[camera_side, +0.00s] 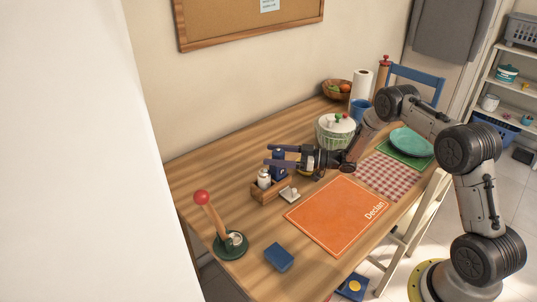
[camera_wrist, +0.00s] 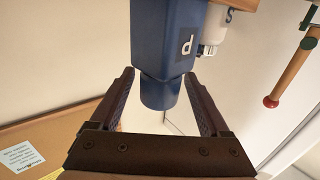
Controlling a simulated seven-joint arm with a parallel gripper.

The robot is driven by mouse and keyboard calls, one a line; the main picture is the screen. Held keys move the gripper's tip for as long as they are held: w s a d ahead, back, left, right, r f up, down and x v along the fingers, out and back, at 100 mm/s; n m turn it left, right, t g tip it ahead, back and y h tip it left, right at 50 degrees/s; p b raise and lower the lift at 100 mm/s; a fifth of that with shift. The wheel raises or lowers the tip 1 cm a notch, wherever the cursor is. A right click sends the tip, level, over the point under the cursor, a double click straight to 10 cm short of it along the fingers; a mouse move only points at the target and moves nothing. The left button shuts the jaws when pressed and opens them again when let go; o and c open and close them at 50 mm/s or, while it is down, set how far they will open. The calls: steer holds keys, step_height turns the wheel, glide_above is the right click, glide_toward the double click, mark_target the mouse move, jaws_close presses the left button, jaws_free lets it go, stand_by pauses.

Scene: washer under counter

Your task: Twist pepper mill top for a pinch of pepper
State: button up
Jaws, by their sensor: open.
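The blue pepper mill (camera_side: 278,169) stands upright in a small wooden caddy (camera_side: 267,195), next to a white shaker (camera_side: 264,178). In the wrist view, which looks inverted, the mill (camera_wrist: 168,35) carries a pale letter, and its narrower rounded top (camera_wrist: 160,93) lies between my fingers. My gripper (camera_side: 268,155) reaches in from the right, roughly level, at the height of the mill's top. Its fingers (camera_wrist: 160,76) are open, one on each side of the top, with visible gaps. The white shaker with an S (camera_wrist: 213,28) shows beside the mill.
A green-based lever with a red knob (camera_side: 230,242) stands front left. A blue block (camera_side: 279,257) and an orange placemat (camera_side: 335,217) lie in front. A lidded bowl (camera_side: 335,132) stands behind my gripper. The wooden table (camera_side: 215,180) is clear left of the caddy.

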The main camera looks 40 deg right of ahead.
steer(key=shift+x, duration=1)
jaws_close()
